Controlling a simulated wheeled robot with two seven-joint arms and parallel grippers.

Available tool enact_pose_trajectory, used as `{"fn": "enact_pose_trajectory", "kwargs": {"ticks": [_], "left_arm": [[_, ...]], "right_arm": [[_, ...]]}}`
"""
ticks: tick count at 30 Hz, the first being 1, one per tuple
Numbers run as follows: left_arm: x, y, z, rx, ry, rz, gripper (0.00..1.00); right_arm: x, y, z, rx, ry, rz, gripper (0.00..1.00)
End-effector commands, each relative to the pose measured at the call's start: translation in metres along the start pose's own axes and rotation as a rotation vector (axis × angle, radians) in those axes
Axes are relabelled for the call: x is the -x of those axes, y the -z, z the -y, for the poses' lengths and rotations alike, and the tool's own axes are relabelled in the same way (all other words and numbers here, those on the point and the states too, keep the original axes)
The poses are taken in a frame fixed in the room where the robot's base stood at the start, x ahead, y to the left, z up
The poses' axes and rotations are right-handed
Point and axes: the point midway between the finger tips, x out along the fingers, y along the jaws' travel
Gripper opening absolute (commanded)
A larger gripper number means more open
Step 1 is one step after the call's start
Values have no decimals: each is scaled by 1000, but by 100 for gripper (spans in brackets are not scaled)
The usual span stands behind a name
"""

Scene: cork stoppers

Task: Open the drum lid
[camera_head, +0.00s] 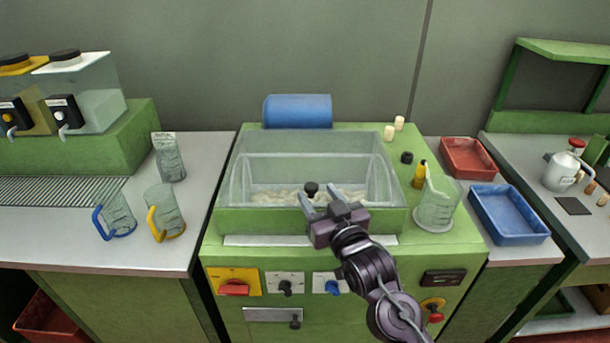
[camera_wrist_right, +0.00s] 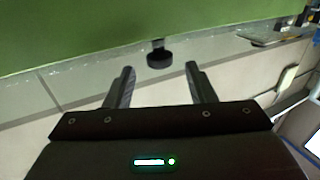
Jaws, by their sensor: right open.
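The clear drum lid (camera_head: 315,142) sits over the trough of the green machine (camera_head: 225,220) and looks closed. Pale corks (camera_head: 275,197) show through it. A black knob (camera_head: 311,188) is at the lid's front edge; the right wrist view also shows this knob (camera_wrist_right: 159,57). My right gripper (camera_head: 320,194) is open and empty, with its two fingers pointing at the knob. In the right wrist view the knob lies centred just beyond the fingertips (camera_wrist_right: 159,69), with no contact visible. My left gripper is out of view.
A clear jug (camera_head: 437,207) and a yellow bottle (camera_head: 419,176) stand right of the lid. A blue cylinder (camera_head: 298,111) lies behind it. Blue (camera_head: 509,213) and red (camera_head: 467,157) trays are on the right. Jugs with blue (camera_head: 118,215) and yellow (camera_head: 166,212) handles stand left.

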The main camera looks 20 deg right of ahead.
Motion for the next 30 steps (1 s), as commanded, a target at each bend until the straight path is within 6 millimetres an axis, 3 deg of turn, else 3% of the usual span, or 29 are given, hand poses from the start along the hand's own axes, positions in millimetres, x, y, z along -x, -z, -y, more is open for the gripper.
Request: {"fn": "enact_pose_trajectory", "kwargs": {"ticks": [4, 10, 18, 22, 30], "left_arm": [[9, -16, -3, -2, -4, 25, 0], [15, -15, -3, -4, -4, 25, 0], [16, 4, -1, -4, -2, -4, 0], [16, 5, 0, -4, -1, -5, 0], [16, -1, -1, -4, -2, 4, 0]], "right_arm": [[-26, 4, 0, 0, 0, -2, 50], [-53, 2, 0, 0, 0, 0, 50], [-63, 0, 0, 0, 1, 0, 50], [-63, 0, 0, 0, 1, 0, 50], [-63, 0, 0, 0, 1, 0, 16]]}}
